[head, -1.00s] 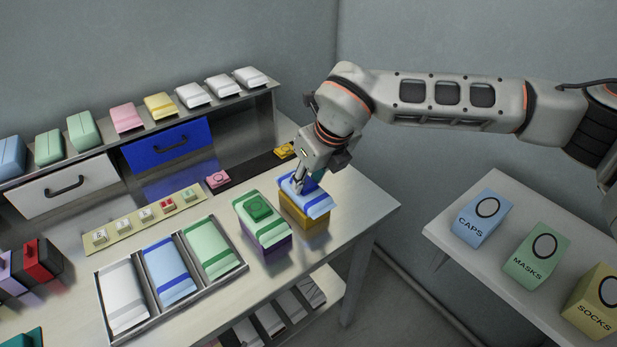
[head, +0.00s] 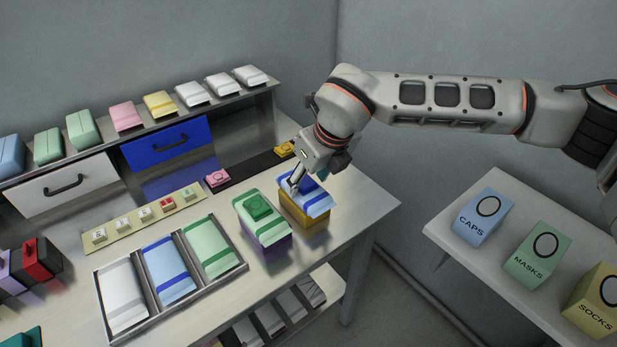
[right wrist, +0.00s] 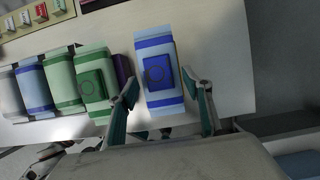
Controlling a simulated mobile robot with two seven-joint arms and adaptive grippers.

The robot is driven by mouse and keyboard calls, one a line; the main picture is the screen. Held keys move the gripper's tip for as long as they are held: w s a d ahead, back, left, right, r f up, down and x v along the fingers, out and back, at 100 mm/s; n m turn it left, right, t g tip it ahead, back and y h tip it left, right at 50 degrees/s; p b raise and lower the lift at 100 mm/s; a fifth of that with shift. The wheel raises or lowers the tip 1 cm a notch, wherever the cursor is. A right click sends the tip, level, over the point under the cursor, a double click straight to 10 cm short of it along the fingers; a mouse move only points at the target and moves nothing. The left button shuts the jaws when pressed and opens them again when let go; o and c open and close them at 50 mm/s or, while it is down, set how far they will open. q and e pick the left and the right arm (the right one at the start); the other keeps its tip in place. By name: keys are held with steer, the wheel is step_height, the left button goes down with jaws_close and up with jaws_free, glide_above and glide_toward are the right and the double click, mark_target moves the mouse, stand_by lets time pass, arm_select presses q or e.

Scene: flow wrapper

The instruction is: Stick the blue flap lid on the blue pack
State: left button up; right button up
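The blue pack (head: 318,208) lies on a yellow block at the table's right end, and it also shows in the right wrist view (right wrist: 160,101). The dark blue flap lid (head: 309,184) rests flat on top of the pack; in the right wrist view the lid (right wrist: 156,71) shows a ring mark on its face. My right gripper (right wrist: 160,77) is open, its two teal fingers spread apart on either side of the pack and lid, holding nothing. In the head view my right gripper (head: 301,184) is just above the pack.
A green pack with a green lid (head: 259,207) stands close left on a purple block. A tray (head: 187,302) holds white, blue and green packs. A shelf of packs runs along the back. A side table with labelled boxes (head: 537,253) stands right.

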steer(key=shift+r, duration=0.2)
steer(key=shift+d+r, duration=0.1)
steer(key=shift+r, duration=0.2)
steer(key=v, duration=1.1)
steer(key=shift+s, duration=0.2)
